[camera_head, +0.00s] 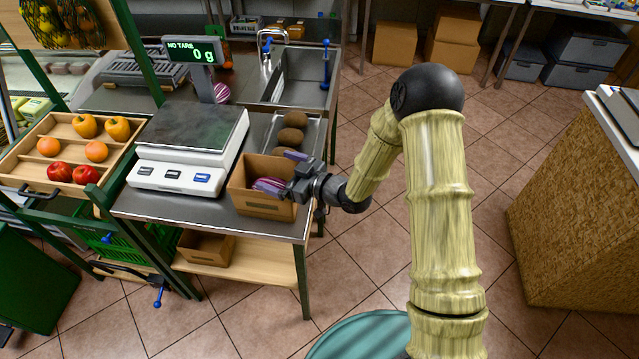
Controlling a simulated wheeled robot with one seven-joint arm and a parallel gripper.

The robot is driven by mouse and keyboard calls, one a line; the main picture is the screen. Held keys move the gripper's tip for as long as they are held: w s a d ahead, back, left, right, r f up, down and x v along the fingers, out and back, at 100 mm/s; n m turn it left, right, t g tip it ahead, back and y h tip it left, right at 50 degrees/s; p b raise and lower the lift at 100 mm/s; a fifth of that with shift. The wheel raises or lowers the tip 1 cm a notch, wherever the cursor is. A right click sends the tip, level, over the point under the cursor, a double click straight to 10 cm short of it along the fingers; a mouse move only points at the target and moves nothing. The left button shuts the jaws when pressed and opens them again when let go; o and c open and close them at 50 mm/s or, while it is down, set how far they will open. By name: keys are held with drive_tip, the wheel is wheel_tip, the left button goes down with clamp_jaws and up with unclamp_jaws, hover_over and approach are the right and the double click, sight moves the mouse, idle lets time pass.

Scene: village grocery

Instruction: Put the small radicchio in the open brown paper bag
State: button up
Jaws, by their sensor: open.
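A purple-and-white striped radicchio (270,186) lies inside an open brown container (262,207) at the front right corner of the steel counter. This container looks like the brown bag or a small carton; I cannot tell which. My gripper (290,180) is open at its right side, with the fingers over its rim, close to the radicchio; contact cannot be told. The gripper hides part of the opening. Another purple-and-white radicchio (222,93) lies behind the scale, partly hidden by the display post.
A scale (190,140) reading 0 g stands left of the container. Brown round produce (291,137) lies in a metal tray behind it. A sink (300,75) is further back. A wooden crate (70,150) holds peppers and fruit. Another brown open box (207,246) sits on the lower shelf.

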drive_tip(key=b+v, duration=0.2)
drive_tip(key=v, duration=1.2)
drive_tip(key=shift+s+d+r, duration=0.15)
drive_tip(key=shift+d, duration=0.15)
drive_tip(key=w+d+m+h+p, duration=0.15)
drive_tip(key=d+m+h, duration=0.45)
drive_tip(key=d+h, duration=0.6)
drive_tip(key=s+d+r+m+g+h, duration=0.1)
drive_tip(key=s+d+r+m+g, duration=0.1)
drive_tip(key=s, duration=0.4)
drive_tip(key=s+d+r+m+g+h+p, duration=0.1)
drive_tip(key=s+d+r+m+g, duration=0.1)
drive_tip(key=s, duration=0.5)
drive_tip(key=r+m, duration=0.1)
drive_tip(key=m, duration=0.1)
drive_tip(key=shift+r+m+g+h, duration=0.2)
drive_tip(key=shift+m+g+h, duration=0.1)
drive_tip(key=shift+m+h, duration=0.1)
